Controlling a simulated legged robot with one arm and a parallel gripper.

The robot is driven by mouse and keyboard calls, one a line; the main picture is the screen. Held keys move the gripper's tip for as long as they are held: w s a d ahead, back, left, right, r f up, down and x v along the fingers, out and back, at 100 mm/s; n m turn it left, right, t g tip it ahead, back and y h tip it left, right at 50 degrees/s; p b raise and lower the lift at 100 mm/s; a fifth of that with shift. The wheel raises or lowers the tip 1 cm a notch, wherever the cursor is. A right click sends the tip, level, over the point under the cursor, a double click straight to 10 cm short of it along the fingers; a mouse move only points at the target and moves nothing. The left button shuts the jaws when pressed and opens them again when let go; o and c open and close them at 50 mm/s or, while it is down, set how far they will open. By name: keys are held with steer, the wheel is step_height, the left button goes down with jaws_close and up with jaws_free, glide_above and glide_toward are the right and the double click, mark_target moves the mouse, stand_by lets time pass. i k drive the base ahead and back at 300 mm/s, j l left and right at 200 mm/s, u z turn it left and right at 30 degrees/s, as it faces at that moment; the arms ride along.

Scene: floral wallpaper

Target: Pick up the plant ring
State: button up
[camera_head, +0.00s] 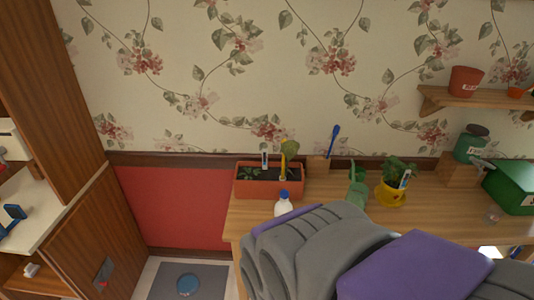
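I cannot single out the plant ring for certain. A small pale round thing (491,215) lies on the right part of the wooden table (235,215), too small to make out. A potted plant in a yellow pot (391,195) with a white tag stands on the table. A terracotta planter box (268,188) with dark soil and small plants stands at the table's left end. My grey and purple arm fills the lower middle and hides much of the table's front. My gripper's fingers do not show.
A white bottle (283,204), a green watering can (357,187) and a green box (511,187) stand on the table. A wall shelf (450,107) holds a red pot (466,81). A wooden cabinet (85,230) stands at left, with a floor mat (215,283) beside it.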

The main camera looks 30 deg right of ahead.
mark_target(362, 177)
steer(key=k+l+z, duration=0.1)
steer(key=z, duration=1.45)
